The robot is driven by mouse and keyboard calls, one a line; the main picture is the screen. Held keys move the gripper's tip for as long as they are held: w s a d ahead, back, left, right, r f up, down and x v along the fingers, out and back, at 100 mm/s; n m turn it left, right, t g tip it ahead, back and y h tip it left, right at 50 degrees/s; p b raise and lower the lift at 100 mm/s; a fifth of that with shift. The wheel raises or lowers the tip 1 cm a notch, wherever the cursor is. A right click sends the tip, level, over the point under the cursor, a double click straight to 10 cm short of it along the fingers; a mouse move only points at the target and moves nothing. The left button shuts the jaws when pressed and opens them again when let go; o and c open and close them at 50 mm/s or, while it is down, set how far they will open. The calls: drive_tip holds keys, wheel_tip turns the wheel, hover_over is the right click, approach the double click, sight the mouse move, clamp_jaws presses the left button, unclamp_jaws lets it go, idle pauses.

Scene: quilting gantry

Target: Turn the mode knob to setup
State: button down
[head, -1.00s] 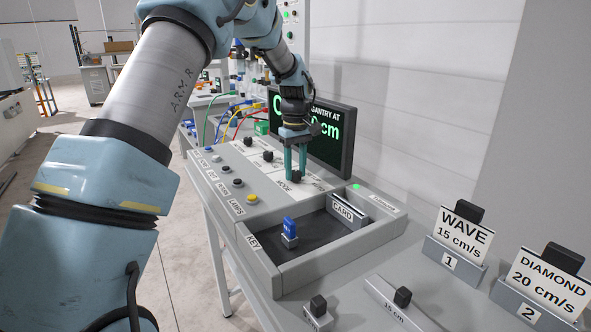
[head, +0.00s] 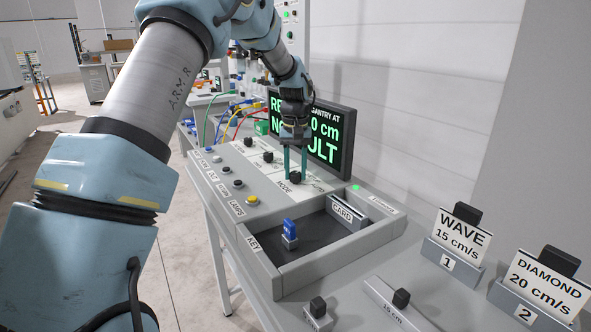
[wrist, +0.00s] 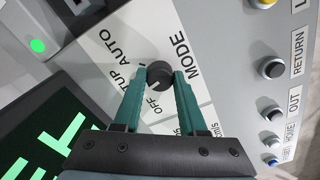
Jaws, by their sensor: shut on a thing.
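The mode knob (head: 294,177) is a small black knob on the grey control panel, beside the MODE label. In the wrist view the knob (wrist: 159,75) sits between my fingertips, with labels for OFF, AUTO and a partly covered one ending in "TUP" around it. My gripper (head: 295,174) points down at the panel with its green fingers shut on the knob. In the wrist view my gripper (wrist: 160,78) has one finger on each side of the knob. A light mark on the knob is too small to read surely.
A display (head: 325,140) with green text stands close behind my gripper. Other black knobs (head: 268,157) and several push buttons (head: 238,184) are on the panel. A tray (head: 262,272) holding a blue key (head: 289,229) and a card slot lies nearer. Labelled cards (head: 462,233) stand at right.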

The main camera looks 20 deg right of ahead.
sight(295, 173)
drive_tip(key=shift+m, duration=1.1)
drive_tip(key=shift+c, duration=2.3)
unclamp_jaws()
drive_tip(key=shift+r, duration=0.1)
wheel_tip(295, 173, up, 11)
drive_tip(key=b, duration=0.2)
drive_tip(key=shift+f, duration=0.2)
